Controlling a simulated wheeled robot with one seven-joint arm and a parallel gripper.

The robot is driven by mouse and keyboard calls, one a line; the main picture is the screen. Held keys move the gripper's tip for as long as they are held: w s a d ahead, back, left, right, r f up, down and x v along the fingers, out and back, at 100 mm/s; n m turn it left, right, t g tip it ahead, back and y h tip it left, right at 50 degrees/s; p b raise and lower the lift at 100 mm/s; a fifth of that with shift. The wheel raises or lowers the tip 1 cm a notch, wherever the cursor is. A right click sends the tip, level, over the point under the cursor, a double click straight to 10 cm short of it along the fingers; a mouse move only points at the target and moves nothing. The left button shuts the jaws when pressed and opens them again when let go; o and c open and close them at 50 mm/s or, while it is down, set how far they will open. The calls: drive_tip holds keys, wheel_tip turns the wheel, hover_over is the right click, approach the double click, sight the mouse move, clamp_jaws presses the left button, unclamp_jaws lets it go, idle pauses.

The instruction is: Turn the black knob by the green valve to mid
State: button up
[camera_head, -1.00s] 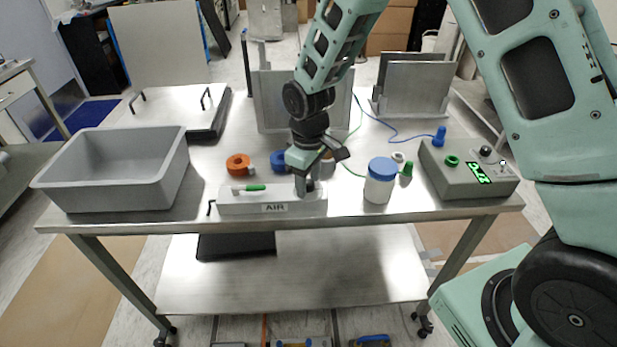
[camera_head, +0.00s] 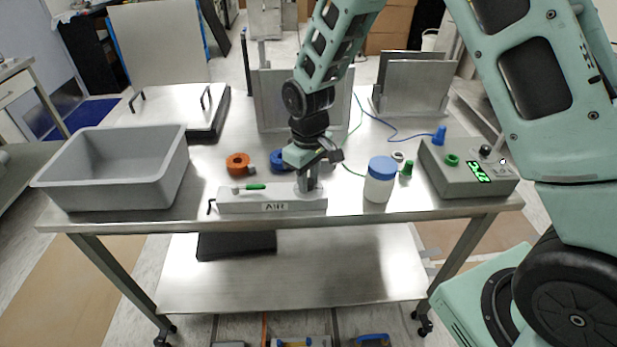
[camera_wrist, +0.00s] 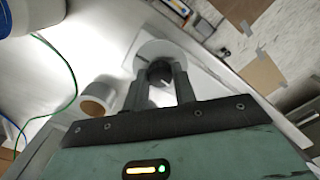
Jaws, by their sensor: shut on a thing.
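A light grey box marked AIR (camera_head: 240,206) lies along the table's front edge. Its green valve handle (camera_head: 255,186) lies lengthwise on the left part of the top. My gripper (camera_head: 308,188) points down at the right end of this box. In the wrist view, my gripper (camera_wrist: 159,88) has its two fingers on either side of the black knob (camera_wrist: 160,72), shut on it. The knob has a pale pointer mark and sits on a round white plate. In the head view the fingers hide the knob.
A white jar with a blue lid (camera_head: 380,182) stands close to the right of the box. Orange (camera_head: 238,163) and blue (camera_head: 279,161) rolls lie behind it. A grey bin (camera_head: 120,170) is at left, a control box (camera_head: 465,170) at right.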

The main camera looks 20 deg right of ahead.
drive_tip(key=m, duration=0.4)
drive_tip(key=shift+m, duration=0.3)
drive_tip(key=m+p, duration=0.1)
drive_tip(key=m, duration=0.2)
drive_tip(key=shift+r+m, duration=0.1)
drive_tip(key=shift+m, duration=0.2)
drive_tip(key=m+p, duration=0.2)
drive_tip(key=m, duration=0.2)
drive_tip(key=shift+w+m+p, duration=0.1)
drive_tip(key=shift+m+p, duration=0.55)
drive_tip(key=shift+m, duration=1.15)
drive_tip(key=o, duration=1)
